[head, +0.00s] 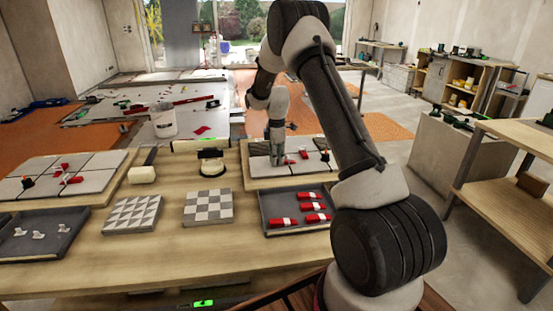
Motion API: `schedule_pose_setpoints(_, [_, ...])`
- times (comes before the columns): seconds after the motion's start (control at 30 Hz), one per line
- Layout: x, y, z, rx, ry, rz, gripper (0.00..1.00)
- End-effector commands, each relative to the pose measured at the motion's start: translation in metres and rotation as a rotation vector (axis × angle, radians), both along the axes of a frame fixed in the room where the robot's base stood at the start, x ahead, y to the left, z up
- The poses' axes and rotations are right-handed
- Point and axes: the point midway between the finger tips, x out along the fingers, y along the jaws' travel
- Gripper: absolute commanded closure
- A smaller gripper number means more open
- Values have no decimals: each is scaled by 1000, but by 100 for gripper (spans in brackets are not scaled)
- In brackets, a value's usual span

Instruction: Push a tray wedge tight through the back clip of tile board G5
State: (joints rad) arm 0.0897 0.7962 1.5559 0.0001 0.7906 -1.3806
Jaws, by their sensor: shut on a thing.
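A tile board (254,183) with grey tiles lies on the workbench at the right, below my arm. No label is readable, so I cannot tell whether it is G5. My gripper (279,163) points down over the board's tiles, its fingers small and partly blended with the tiles. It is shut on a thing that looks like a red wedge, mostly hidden. Another red piece (303,154) shows on the tiles just right of the fingers. The back clip cannot be made out. A dark wedge tray (264,213) in front of the board holds several red wedges (311,206).
Another tile board (98,192) with red pieces lies at the left. A dark tray (20,250) with white clips stands before it. Two patterned tile samples (131,214) (208,207), a cream block (142,174) and a black-handled tool (212,163) lie between. The front bench strip is clear.

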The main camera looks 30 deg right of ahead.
Motion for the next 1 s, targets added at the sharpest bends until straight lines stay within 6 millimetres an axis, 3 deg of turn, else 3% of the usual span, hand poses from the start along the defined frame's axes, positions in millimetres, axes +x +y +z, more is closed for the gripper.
schedule_pose_setpoints(0.17, [1, -1, 1, -1, -2, 0, 92])
schedule_pose_setpoints(0.2, [1, -1, 1, -1, -2, 0, 74])
schedule_pose_setpoints(0.3, [1, 0, 1, -1, -2, 0, 56])
schedule_pose_setpoints(0.67, [1, 0, 4, -1, -2, 0, 56])
schedule_pose_setpoints(0.77, [1, 0, 16, 0, -4, 0, 56])
schedule_pose_setpoints(1.0, [1, 0, 69, -1, -6, 0, 56])
